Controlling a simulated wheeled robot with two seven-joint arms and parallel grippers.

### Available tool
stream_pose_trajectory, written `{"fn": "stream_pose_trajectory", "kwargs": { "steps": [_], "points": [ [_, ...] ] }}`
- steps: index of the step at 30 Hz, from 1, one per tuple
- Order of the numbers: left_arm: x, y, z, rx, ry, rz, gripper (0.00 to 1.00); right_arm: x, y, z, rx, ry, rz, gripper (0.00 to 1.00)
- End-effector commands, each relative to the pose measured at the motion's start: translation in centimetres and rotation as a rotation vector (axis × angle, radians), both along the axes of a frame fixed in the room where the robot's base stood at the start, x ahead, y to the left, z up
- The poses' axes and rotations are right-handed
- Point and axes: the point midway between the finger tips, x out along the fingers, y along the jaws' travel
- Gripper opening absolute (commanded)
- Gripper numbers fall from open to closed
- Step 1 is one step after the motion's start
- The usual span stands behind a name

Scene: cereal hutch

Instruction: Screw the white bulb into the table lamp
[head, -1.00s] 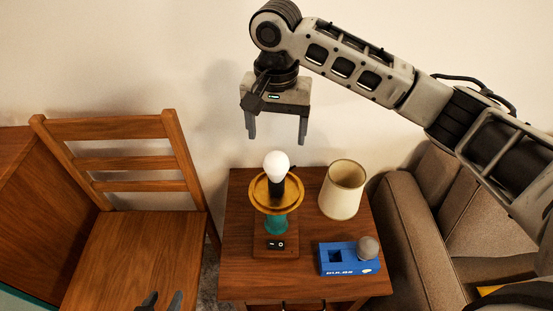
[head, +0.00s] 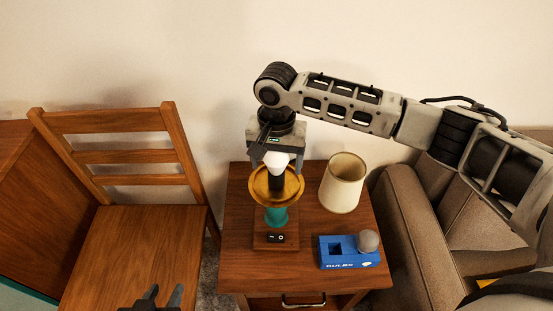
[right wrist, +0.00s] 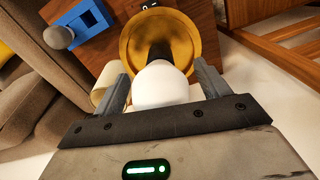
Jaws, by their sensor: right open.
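The table lamp has a brass dish (head: 264,192), a teal stem (head: 276,217) and a wooden base (head: 270,241), and stands on the small table. The white bulb (head: 278,162) sits upright on the lamp's black socket (head: 276,183); I cannot tell how deep it is screwed in. My right gripper (head: 278,168) is open around the bulb from above. In the right wrist view the bulb (right wrist: 160,86) lies between the two fingers, with small gaps beside it. My left gripper (head: 163,297) is at the bottom edge, open and empty.
A blue box (head: 338,262) holds a grey bulb (head: 368,241) at the table's front right. A cream lampshade (head: 342,183) stands right of the lamp on the wooden table (head: 235,275). A wooden chair (head: 130,250) is to the left, and a brown sofa (head: 410,215) to the right.

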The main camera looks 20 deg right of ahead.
Motion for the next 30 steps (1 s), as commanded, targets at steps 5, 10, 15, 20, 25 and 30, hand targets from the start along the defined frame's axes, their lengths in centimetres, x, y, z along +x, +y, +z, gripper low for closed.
{"fn": "stream_pose_trajectory", "kwargs": {
  "steps": [5, 10, 15, 20, 25, 30],
  "points": [
    [-0.2, 0.0, -0.1, 0.000, 0.004, -0.001, 0.36, 0.0, 0.0, 0.0, 0.000, 0.000, 0.000, 0.36],
    [0.0, 0.0, 0.0, 0.003, -0.001, -0.004, 0.36, 0.0, 0.0, 0.1, 0.000, 0.001, -0.002, 0.29],
    [0.1, 0.0, 0.9, 0.002, -0.002, -0.003, 0.36, 0.0, 0.0, 0.3, 0.001, 0.002, -0.038, 0.29],
    [0.1, 0.0, 1.7, 0.002, 0.000, -0.001, 0.36, 0.0, 0.0, 0.3, 0.001, 0.002, -0.085, 0.29],
    [0.0, 0.0, 2.6, 0.002, 0.000, -0.001, 0.36, 0.0, 0.1, 0.3, 0.001, 0.002, -0.135, 0.29],
    [0.0, 0.0, 3.4, 0.001, 0.000, -0.001, 0.36, 0.0, 0.0, 0.3, 0.000, 0.002, -0.188, 0.29]
  ]
}}
